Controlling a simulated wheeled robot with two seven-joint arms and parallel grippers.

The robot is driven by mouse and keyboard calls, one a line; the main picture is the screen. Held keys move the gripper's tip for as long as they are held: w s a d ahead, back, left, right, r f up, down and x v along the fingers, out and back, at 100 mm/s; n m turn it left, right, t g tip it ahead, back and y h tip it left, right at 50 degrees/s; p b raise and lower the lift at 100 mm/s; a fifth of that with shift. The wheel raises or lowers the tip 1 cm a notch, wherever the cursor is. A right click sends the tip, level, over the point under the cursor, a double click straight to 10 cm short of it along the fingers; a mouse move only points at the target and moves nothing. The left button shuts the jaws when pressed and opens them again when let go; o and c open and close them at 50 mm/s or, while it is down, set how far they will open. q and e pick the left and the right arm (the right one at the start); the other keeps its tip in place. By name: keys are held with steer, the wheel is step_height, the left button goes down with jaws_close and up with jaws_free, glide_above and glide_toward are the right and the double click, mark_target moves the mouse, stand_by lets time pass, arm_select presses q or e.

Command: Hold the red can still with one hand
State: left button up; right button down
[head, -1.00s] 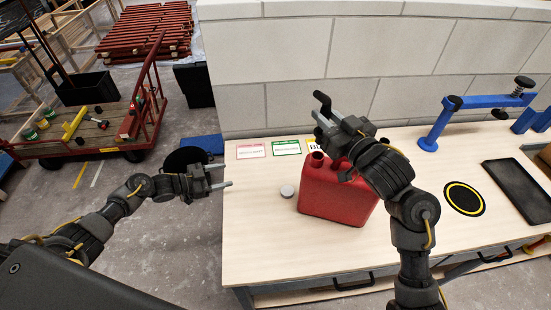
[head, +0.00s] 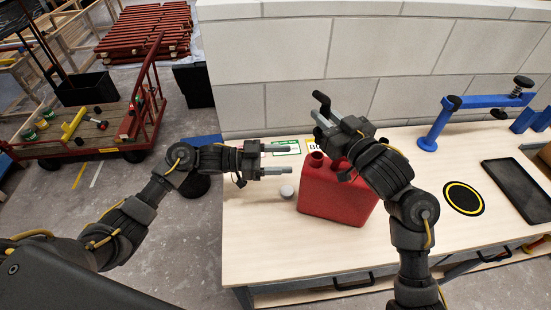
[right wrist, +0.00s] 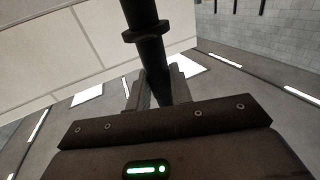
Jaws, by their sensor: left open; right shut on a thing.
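The red can (head: 335,205) stands upright on the workbench, with its open round neck (head: 316,160) at the top left. My right gripper (head: 324,124) is shut on a black bent spout (head: 322,100) above the can. The spout also shows as a dark tube (right wrist: 148,45) between the fingers in the right wrist view. Its lower end is hidden in the head view. My left gripper (head: 289,159) is open and empty, its fingers pointing right toward the can's neck side, apart from the can. A small grey-white cap (head: 287,191) lies on the bench left of the can.
The workbench (head: 270,240) has a block wall (head: 290,50) behind it. Label cards, one green-edged (head: 287,147), lie along its back. At right are a black-yellow round mark (head: 463,198), a dark tray (head: 518,190) and a blue clamp stand (head: 440,120). The bench front is clear.

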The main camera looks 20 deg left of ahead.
mark_target(318, 158)
arm_select(q)
steer(key=x, duration=1)
steer(key=shift+d, duration=0.2)
jaws_close()
steer(key=shift+a, duration=0.1)
stand_by(1.0)
